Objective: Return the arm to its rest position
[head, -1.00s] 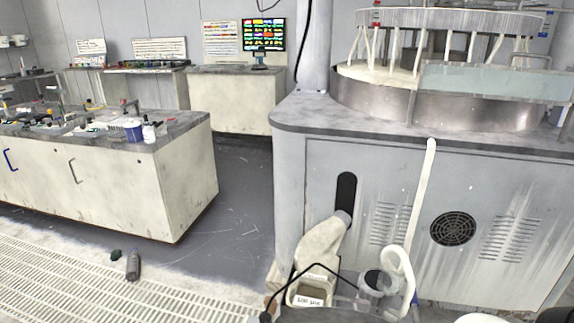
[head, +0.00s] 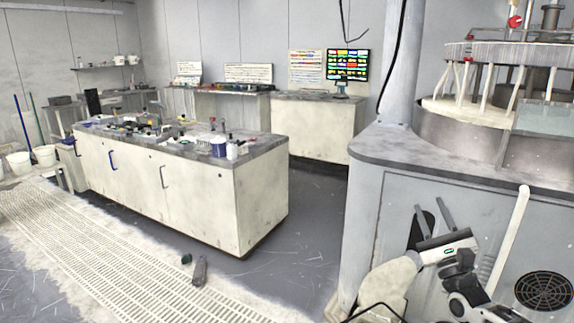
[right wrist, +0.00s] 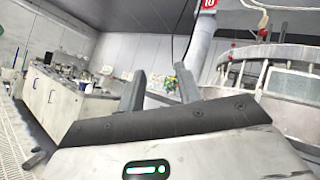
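My right gripper (head: 434,212) is raised in front of the grey polishing machine cabinet (head: 385,190) in the head view. Its two grey fingers point upward and stand apart, with nothing between them. The right wrist view also shows the two fingers of this gripper (right wrist: 160,85) apart and empty. My right arm, white with dark joints, is bent at the lower right of the head view. My left gripper is not in view.
The polishing machine (head: 460,125) stands at the right, close to my right arm. A white lab bench (head: 195,190) with a cluttered top stands at the left. A dark bottle (head: 199,271) lies on the floor. The floor between bench and machine is clear.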

